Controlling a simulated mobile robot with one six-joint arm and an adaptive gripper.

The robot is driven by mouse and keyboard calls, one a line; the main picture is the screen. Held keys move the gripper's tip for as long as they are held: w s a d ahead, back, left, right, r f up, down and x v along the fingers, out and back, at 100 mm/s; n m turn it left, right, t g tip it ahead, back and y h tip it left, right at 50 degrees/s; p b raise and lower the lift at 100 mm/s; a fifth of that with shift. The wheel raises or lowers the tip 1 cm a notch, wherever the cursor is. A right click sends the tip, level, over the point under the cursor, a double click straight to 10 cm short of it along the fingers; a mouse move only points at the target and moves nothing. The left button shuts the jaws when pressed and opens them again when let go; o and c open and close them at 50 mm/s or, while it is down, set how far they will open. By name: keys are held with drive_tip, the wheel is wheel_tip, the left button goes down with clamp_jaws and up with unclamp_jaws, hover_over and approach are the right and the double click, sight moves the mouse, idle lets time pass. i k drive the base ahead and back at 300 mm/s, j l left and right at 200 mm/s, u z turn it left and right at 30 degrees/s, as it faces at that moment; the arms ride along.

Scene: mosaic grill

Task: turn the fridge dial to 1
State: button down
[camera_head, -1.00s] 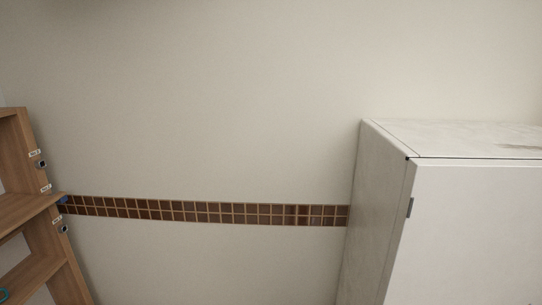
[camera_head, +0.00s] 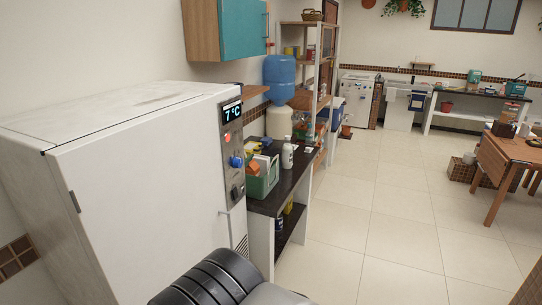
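The white fridge (camera_head: 150,190) fills the left of the view, with its front door facing me. On its right side is a narrow grey control panel with a display (camera_head: 232,111) reading 7 °C. Below the display is a small red light or button, then the blue dial (camera_head: 236,161), then a dark knob or lock (camera_head: 237,191). The dial is too small for me to read its setting. My gripper is not in view; only a dark ribbed part of my own body shows at the bottom.
Right of the fridge is a dark counter (camera_head: 296,183) with a green box (camera_head: 262,180) and a white bottle (camera_head: 287,153). A teal wall cabinet (camera_head: 243,30) hangs above. A water dispenser and shelf stand behind. Tiled floor (camera_head: 385,220) is open to the right; a wooden table (camera_head: 510,150) stands farther right.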

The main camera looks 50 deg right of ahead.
sight(237, 161)
drive_tip(key=z, duration=1.3)
